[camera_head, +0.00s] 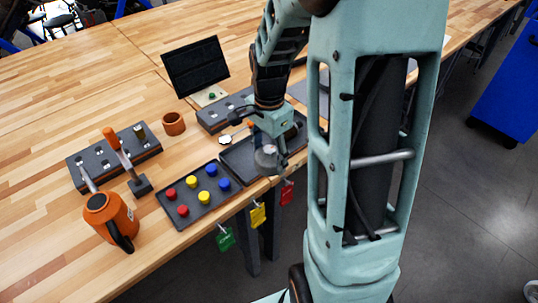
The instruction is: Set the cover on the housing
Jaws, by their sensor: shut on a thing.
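My gripper (268,146) points down over the dark tray near the table's front edge. It is shut on a grey round piece (266,160), which looks like the cover. The piece is small here, and I cannot tell whether it touches the tray or anything under it. I cannot make out the housing for certain; my gripper and arm hide part of the tray. A small white round part (225,140) lies at the tray's back left edge.
The dark tray (236,165) adjoins a tray of red, yellow and blue knobs (163,212). An orange jug (110,218), a tool rack (84,163), an orange cup (173,123) and a black screen (195,67) stand left and behind. Coloured tags (258,215) hang off the front edge.

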